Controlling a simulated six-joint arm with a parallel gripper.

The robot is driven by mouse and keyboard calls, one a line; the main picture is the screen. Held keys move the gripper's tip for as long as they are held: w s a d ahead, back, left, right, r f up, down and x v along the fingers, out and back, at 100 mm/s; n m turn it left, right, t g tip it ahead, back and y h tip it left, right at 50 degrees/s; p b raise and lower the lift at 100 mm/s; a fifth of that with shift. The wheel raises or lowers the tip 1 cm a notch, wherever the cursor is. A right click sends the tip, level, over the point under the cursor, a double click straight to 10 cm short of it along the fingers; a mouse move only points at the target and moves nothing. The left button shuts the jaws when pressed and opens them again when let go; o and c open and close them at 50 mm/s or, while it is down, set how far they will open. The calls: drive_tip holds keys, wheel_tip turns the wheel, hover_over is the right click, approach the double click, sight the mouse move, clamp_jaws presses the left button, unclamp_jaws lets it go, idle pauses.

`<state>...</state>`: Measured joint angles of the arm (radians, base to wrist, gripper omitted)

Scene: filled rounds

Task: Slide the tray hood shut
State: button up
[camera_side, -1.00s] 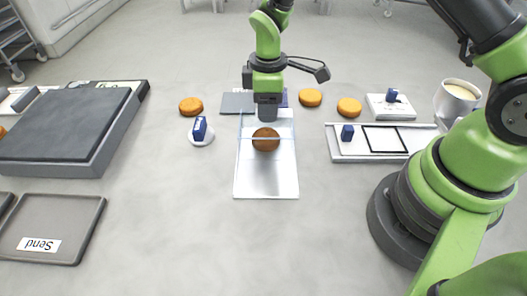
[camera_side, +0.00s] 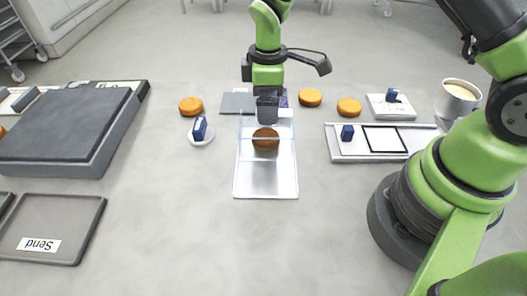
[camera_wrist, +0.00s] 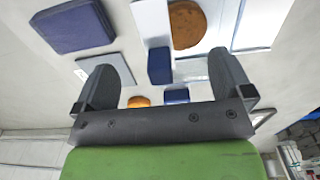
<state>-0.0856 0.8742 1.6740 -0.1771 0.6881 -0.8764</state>
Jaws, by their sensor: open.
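A pale metal tray (camera_side: 265,183) lies in the middle of the table in the side view. A clear hood with bluish edges (camera_side: 244,128) covers its far part, and the near part is bare. A brown round (camera_side: 265,146) sits in the tray at the hood's near edge; a brown round also shows in the wrist view (camera_wrist: 187,22). My gripper (camera_side: 268,118) points down at the hood's far end. Its jaws are open and empty, with the fingers apart in the wrist view (camera_wrist: 168,80). I cannot tell whether they touch the hood.
Orange rounds (camera_side: 191,106) lie around the far side. A blue block on a white disc (camera_side: 202,140) is left of the tray. A white framed tray (camera_side: 360,156) is at right, and a cup (camera_side: 457,98) beyond it.

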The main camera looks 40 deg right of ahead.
drive_tip(key=shift+r, duration=2.75)
drive_tip(key=shift+r, duration=0.15)
drive_tip(key=s+r+m+t+y, duration=0.1)
drive_tip(key=s+r+m+t, duration=0.2)
drive_tip(key=r, duration=0.4)
drive_tip(key=s+r+m, duration=0.3)
drive_tip(key=s+r, duration=0.2)
drive_tip(key=r, duration=0.2)
drive_tip(key=s+r+m+t+y, duration=0.1)
drive_tip(key=s+r+m+t, duration=0.2)
drive_tip(key=s+m, duration=0.4)
drive_tip(key=s+t, duration=0.1)
drive_tip(key=s, duration=0.4)
drive_tip(key=shift+d+r, duration=0.15)
drive_tip(key=shift+r, duration=0.2)
drive_tip(key=shift+s, duration=0.1)
